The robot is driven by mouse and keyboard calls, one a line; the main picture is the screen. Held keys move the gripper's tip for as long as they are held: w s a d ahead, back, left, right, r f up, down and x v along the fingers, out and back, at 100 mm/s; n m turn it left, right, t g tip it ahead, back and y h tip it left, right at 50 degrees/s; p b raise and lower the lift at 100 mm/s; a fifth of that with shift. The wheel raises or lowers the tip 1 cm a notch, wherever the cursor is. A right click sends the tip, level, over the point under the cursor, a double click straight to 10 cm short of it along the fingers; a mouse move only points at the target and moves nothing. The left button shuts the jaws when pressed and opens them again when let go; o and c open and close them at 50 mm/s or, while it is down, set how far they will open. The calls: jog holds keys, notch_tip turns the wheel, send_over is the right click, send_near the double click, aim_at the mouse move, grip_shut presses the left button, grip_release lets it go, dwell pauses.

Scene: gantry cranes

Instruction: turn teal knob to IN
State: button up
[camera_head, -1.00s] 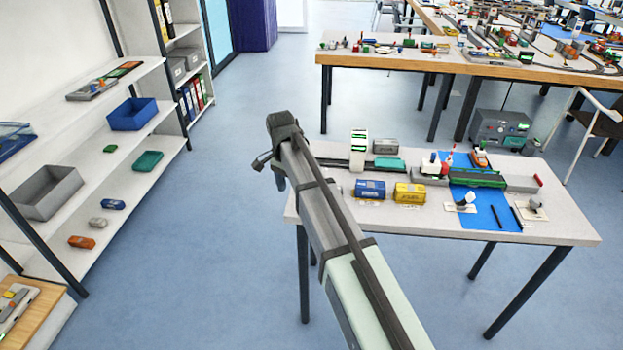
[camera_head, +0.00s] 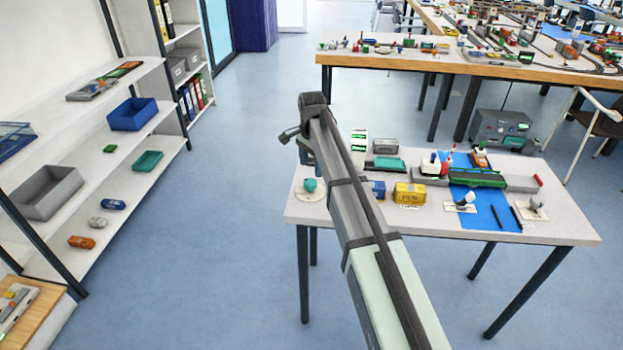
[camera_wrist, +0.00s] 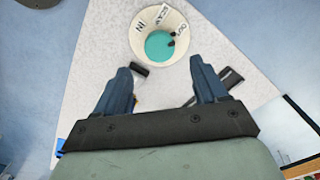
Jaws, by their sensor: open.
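The teal knob (camera_head: 310,185) sits at the left end of the near table, on a round cream plate (camera_head: 303,196). In the wrist view the teal knob (camera_wrist: 158,47) lies just beyond my open fingertips, with nothing between them. Its dark mark is on its right side, towards the right-hand label. The IN label (camera_wrist: 140,26) is on the plate's upper left; another label is at the top. My gripper (camera_wrist: 160,68) is open and apart from the knob. In the head view my arm hides most of the gripper.
The yellow block (camera_head: 409,194) and a partly hidden blue block (camera_head: 378,188) stand right of the knob. A white upright piece (camera_head: 359,143) and a green-decked bridge model (camera_head: 476,178) stand farther along the table (camera_head: 400,217). Floor is clear on the left.

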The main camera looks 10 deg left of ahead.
aim_at(311, 181)
jog(key=shift+f, duration=3.1)
jog(key=c, duration=1.1)
